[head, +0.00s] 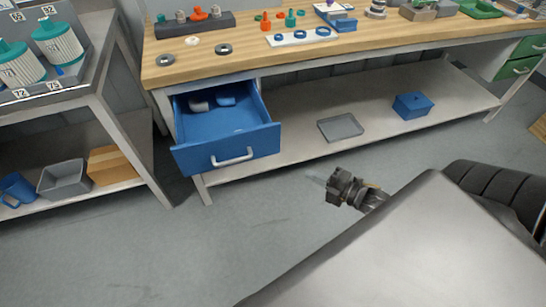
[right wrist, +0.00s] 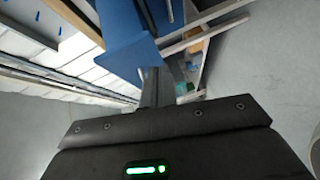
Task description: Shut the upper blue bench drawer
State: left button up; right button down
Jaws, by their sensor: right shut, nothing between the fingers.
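The blue bench drawer (head: 225,148) is pulled well out under the left end of the wooden bench in the head view. Its pale bar handle (head: 232,157) is on the front panel. Inside lie a grey and a blue curved piece. My right gripper (head: 318,181) is shut and empty, to the right of the drawer front and apart from it. In the right wrist view its fingers (right wrist: 157,86) are together, with a blue surface (right wrist: 120,35), apparently the drawer, beyond them. My left gripper is out of view.
The wooden bench top (head: 390,42) carries several small parts. Its lower shelf holds a grey tray (head: 340,127) and a blue box (head: 412,105). A grey rack (head: 105,125) stands left of the drawer. The floor before the drawer is clear.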

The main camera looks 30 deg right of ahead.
jog(key=a+r+n+y, duration=0.3)
jog(key=r+n, duration=0.1)
jog(key=r, duration=0.2)
send_near(262, 144)
jog(key=a, duration=0.4)
jog(key=w, duration=0.3)
jog(key=shift+w+d+f, duration=0.1)
jog(key=shift+w, duration=0.3)
jog(key=shift+w+d, duration=0.15)
jog(key=shift+w, duration=0.45)
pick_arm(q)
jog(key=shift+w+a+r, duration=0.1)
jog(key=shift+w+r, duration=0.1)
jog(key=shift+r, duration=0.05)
pick_arm(e)
jog(key=shift+w+d, duration=0.1)
